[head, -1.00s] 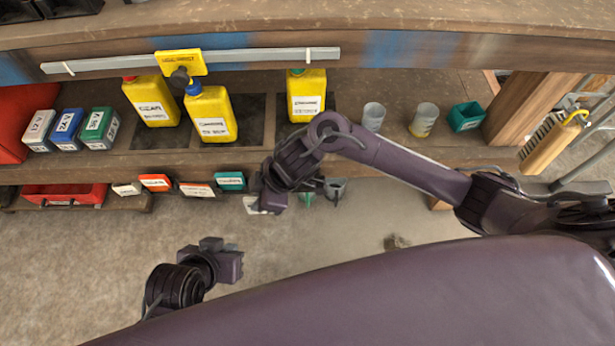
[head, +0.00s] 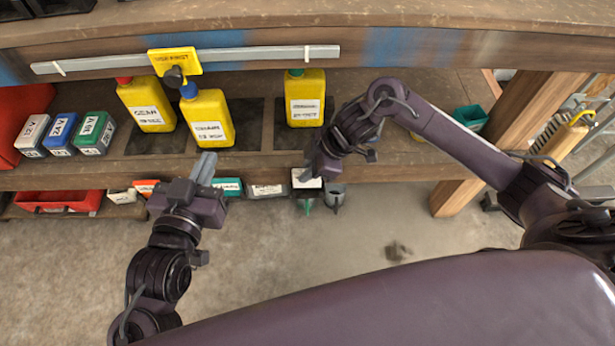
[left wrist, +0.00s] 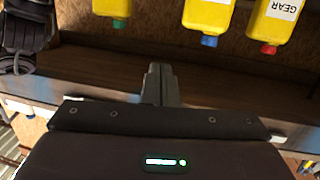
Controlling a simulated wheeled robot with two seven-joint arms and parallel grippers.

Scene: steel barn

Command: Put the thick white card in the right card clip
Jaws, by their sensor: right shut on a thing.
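My right gripper (head: 312,172) is shut on a small white card (head: 306,180), in front of the lower shelf's front edge. The gripper hides part of the card, and its thickness is hard to judge. A grey rail (head: 250,55) runs along the upper beam. It has a small pale upright piece near its right end (head: 308,51) and another near its left end (head: 58,68); both look empty, and I cannot tell for certain that they are card clips. My left gripper (head: 207,168) is empty before the shelf edge; in the left wrist view its fingers (left wrist: 160,84) are together.
A yellow sign with a dark knob (head: 174,62) sits on the rail. Yellow bottles (head: 207,118) (head: 305,98) and small labelled boxes (head: 94,132) stand on the lower shelf (head: 400,168). Labelled pieces (head: 268,190) and funnels (head: 334,196) hang below its edge. A wooden post (head: 540,110) stands right.

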